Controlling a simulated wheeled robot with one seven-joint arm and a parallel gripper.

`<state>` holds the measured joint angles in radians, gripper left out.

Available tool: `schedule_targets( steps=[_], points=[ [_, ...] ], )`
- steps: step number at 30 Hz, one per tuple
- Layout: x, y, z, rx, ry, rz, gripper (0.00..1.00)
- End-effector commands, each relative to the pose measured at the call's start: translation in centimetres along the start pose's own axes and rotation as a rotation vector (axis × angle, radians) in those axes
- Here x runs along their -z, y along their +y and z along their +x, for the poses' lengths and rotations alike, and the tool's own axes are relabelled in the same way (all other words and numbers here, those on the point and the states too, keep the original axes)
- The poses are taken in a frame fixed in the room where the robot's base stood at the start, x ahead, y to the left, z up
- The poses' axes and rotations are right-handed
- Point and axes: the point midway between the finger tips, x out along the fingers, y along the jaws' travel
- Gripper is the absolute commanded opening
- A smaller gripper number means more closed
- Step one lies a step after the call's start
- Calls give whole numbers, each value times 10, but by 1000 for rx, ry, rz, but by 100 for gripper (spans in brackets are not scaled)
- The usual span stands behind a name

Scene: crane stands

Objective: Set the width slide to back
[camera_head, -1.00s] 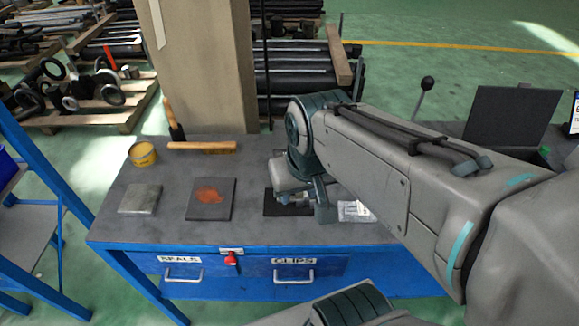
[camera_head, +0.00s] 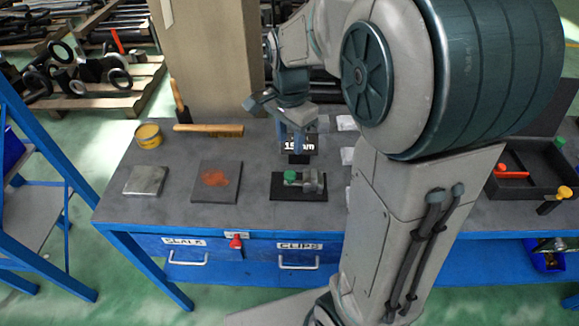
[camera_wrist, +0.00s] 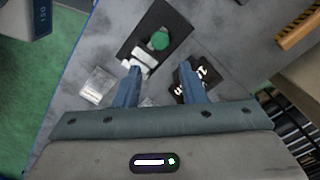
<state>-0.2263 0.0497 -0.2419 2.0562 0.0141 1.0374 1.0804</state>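A fixture on a black base plate (camera_head: 284,193) stands near the table's front edge, with a green knob (camera_head: 290,177) left of a grey metal block (camera_head: 311,182). I take this for the width slide; its setting is not clear to me. A dark sign reading about "15 mm" (camera_head: 303,147) stands behind it. My gripper (camera_head: 292,145) hangs above the table just behind the fixture, by the sign. In the wrist view my gripper (camera_wrist: 159,77) is open with nothing between its fingers. The green knob (camera_wrist: 159,41) lies beyond the fingertips; the left finger overlaps the metal block (camera_wrist: 145,57).
To the left lie a rust-stained dark plate (camera_head: 215,181), a metal plate (camera_head: 146,181), a yellow tin (camera_head: 148,136) and a wooden-handled tool (camera_head: 208,130). A pillar (camera_head: 208,60) rises behind the table. A black tray (camera_head: 530,187) is at the right. My arm hides the table between.

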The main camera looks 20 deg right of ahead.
Motion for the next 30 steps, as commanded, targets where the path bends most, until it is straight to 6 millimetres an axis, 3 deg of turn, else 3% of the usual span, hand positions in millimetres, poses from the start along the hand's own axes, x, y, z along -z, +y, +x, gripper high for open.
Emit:
schedule_targets(
  steps=[9, 15, 28, 29, 30],
  points=[
    [-1, 1, 69, -5, -2, -2, 37],
    [0, 0, 98, -2, -1, -2, 37],
    [0, 0, 109, 0, 0, -3, 37],
    [0, 0, 109, 0, 0, -3, 34],
    [0, 0, 109, 0, 0, -3, 23]
  ],
)
